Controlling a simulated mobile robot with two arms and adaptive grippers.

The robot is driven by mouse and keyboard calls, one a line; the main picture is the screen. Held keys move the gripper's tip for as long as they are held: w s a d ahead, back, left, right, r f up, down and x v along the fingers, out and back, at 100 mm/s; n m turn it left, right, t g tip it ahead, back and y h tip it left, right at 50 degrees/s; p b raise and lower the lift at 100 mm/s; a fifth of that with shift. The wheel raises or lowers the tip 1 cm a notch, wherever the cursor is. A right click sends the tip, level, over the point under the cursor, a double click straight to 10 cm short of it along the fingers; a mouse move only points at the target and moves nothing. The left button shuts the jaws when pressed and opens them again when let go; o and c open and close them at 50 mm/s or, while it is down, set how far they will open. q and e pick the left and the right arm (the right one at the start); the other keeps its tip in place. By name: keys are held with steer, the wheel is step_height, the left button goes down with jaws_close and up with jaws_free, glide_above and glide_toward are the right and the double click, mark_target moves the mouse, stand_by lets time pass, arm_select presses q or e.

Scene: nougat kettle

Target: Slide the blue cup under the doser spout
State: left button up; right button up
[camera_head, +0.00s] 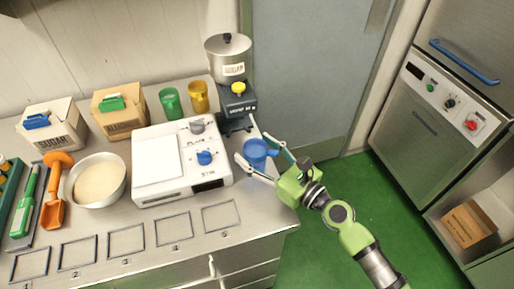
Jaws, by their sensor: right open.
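The blue cup (255,151) stands on the steel counter near its right edge, just in front of the doser. The doser (236,98) has a silver hopper labelled sugar, a yellow knob and a dark base. Its spout is too small to make out; the cup appears in front of the base. My right gripper (254,152) is open, with one finger on each side of the cup. I cannot tell whether the fingers touch it. My left gripper is not in view.
A white hotplate unit (181,162) with knobs stands left of the cup. Green (171,103) and yellow (199,97) cups stand behind it. A bowl (97,181), cardboard boxes and an orange scoop (54,205) are further left. Empty square frames line the front.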

mark_target(253, 142)
steer(key=c, duration=1.1)
steer(key=shift+w, duration=0.15)
steer(key=shift+c, duration=0.2)
steer(key=shift+x, duration=0.9)
steer(key=shift+w+a, duration=0.3)
steer(key=shift+w, duration=0.45)
steer(key=shift+w+a, duration=0.25)
steer(key=shift+w, duration=0.45)
steer(key=shift+w+a+b, duration=0.15)
steer(key=shift+w+a, duration=0.1)
steer(key=shift+w, duration=0.55)
steer(key=shift+w+a+b, duration=0.1)
steer(key=shift+w+a, duration=0.15)
steer(key=shift+w, duration=0.5)
steer(key=shift+w+a+b, duration=0.15)
steer(key=shift+w+a, duration=0.1)
steer(key=shift+w, duration=0.55)
steer(key=shift+w, duration=0.25)
